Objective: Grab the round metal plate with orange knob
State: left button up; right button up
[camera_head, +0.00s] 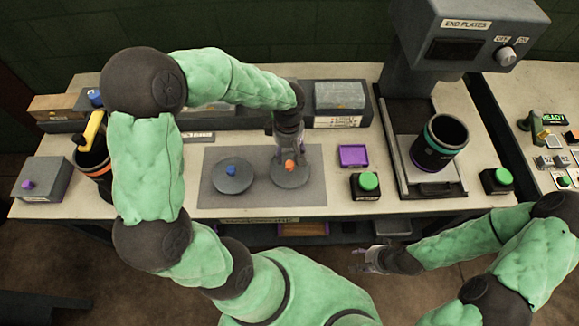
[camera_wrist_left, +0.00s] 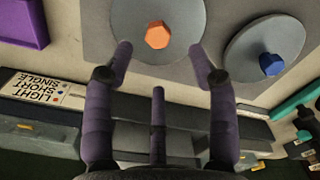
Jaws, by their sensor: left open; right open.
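The round metal plate with the orange knob (camera_head: 290,175) lies on a grey mat (camera_head: 265,197) on the table. In the left wrist view its orange knob (camera_wrist_left: 157,35) sits just beyond and between my fingertips. My left gripper (camera_head: 290,150) is open and points down over this plate; its fingers (camera_wrist_left: 165,60) stand apart on either side of the knob, not closed on it. A second round plate with a blue knob (camera_head: 232,175) lies to its left on the mat. My right gripper (camera_head: 375,260) is open and empty, low in front of the table.
A purple tray (camera_head: 353,156) and a green button box (camera_head: 366,185) stand right of the mat. A press (camera_head: 430,60) holding a dark cylinder (camera_head: 439,141) stands further right. A grey box with a purple knob (camera_head: 42,180) is at the left.

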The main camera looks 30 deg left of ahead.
aim_at(290, 163)
pick_arm(q)
jog(key=shift+f, duration=1.3)
jog(key=shift+f+b, duration=0.3)
jog(key=shift+f, duration=0.15)
jog(key=f+b, duration=0.1)
jog(key=f, duration=0.3)
jog(key=shift+d+f, duration=0.15)
jog(key=shift+d, duration=0.05)
grip_shut()
